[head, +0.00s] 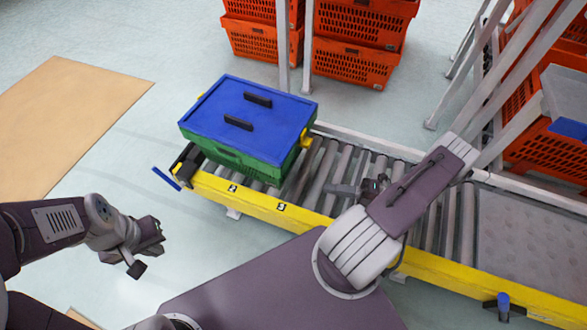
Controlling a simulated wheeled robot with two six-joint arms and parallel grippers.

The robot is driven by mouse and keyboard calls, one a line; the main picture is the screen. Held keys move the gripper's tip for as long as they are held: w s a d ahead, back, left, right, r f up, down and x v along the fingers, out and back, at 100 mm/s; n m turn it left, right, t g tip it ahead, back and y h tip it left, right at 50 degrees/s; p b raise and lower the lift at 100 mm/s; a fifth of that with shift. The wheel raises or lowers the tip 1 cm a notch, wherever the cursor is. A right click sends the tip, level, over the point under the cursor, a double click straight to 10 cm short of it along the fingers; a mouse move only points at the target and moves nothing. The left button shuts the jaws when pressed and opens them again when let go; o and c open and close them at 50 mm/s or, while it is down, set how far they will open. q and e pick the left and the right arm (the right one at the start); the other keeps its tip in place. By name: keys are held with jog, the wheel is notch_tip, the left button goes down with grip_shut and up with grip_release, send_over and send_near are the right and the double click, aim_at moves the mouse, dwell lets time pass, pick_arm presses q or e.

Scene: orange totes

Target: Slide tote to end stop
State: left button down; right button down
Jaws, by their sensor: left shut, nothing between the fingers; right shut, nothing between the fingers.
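A green tote (228,157) with a blue lid (245,108) and two black handles sits on the roller conveyor (300,180), at its left end. A black and yellow end piece (186,165), which looks like the end stop, is beside the tote's lower left corner; I cannot tell whether they touch. My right gripper (342,190) is shut and empty over the rollers, to the right of the tote and apart from it. My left gripper (143,262) is shut and empty over the floor, in front of the conveyor's left end.
Stacked orange totes (352,65) stand behind the conveyor, with more at the right (545,150). Grey posts (308,45) rise behind the conveyor. A yellow rail (330,228) runs along its front. A blue bar (166,178) sticks out at its left end. The left floor is open around a tan mat (65,120).

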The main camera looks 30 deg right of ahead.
jog(key=b, duration=0.3)
send_near(283, 171)
jog(key=x, duration=0.6)
jog(key=shift+s+a+f, duration=0.1)
jog(key=shift+s+a, duration=0.2)
jog(key=shift+s, duration=0.1)
jog(key=shift+w+m+t, duration=0.3)
jog(key=shift+w, duration=0.1)
jog(key=shift+w, duration=0.1)
